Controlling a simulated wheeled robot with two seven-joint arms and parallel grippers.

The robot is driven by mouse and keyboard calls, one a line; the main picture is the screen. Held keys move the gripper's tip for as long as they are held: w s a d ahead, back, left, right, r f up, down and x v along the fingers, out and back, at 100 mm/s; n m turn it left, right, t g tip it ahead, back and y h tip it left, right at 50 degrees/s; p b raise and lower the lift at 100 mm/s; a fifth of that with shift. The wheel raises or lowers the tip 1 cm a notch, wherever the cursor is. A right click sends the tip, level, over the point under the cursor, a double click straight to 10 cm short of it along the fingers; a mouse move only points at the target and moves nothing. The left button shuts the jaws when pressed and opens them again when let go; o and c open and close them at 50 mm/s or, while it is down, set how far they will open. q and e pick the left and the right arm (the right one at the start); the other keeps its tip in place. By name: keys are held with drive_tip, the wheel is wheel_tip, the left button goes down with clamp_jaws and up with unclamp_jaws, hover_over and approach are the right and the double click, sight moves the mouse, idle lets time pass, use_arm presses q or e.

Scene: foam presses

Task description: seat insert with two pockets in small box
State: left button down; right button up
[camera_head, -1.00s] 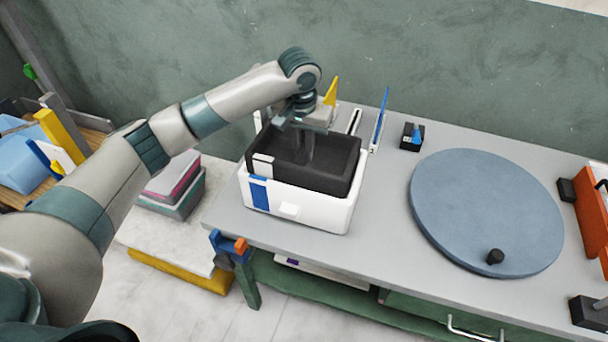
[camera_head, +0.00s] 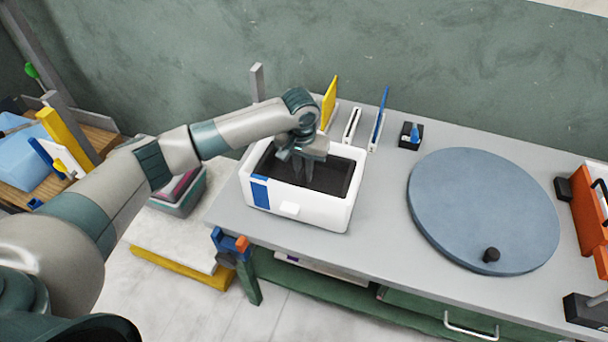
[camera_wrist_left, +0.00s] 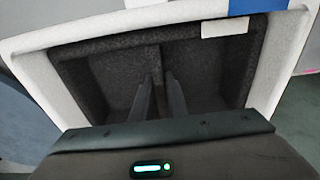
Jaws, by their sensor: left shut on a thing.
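The small box (camera_head: 331,213) is white with a blue patch on its front and stands on the grey table. The dark foam insert (camera_head: 335,178) sits down inside it, its rim below or about level with the box rim. In the left wrist view the insert (camera_wrist_left: 110,80) shows two pockets with a divider between them and a pale label on its edge. My left gripper (camera_head: 304,176) reaches down into the insert. Its fingers (camera_wrist_left: 158,100) are shut on the insert's divider. The fingertips are partly hidden. My right gripper is not in view.
A round blue-grey turntable (camera_head: 480,205) with a black knob lies right of the box. Yellow (camera_head: 329,103) and blue (camera_head: 380,115) upright panels and a small black block (camera_head: 411,137) stand behind. An orange-red case (camera_head: 590,215) is at the right edge.

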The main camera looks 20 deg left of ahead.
sight(302, 173)
use_arm(q)
drive_tip(key=shift+f, duration=1.05)
drive_tip(key=c, duration=1.7)
unclamp_jaws()
drive_tip(key=shift+f, duration=0.1)
drive_tip(key=shift+c, duration=0.2)
drive_tip(key=r, duration=0.4)
drive_tip(key=s+r+b, duration=0.1)
drive_tip(key=r, duration=0.3)
drive_tip(key=r+b, duration=0.1)
drive_tip(key=r, duration=0.3)
drive_tip(key=shift+s+r, duration=0.1)
drive_tip(key=shift+s, duration=0.1)
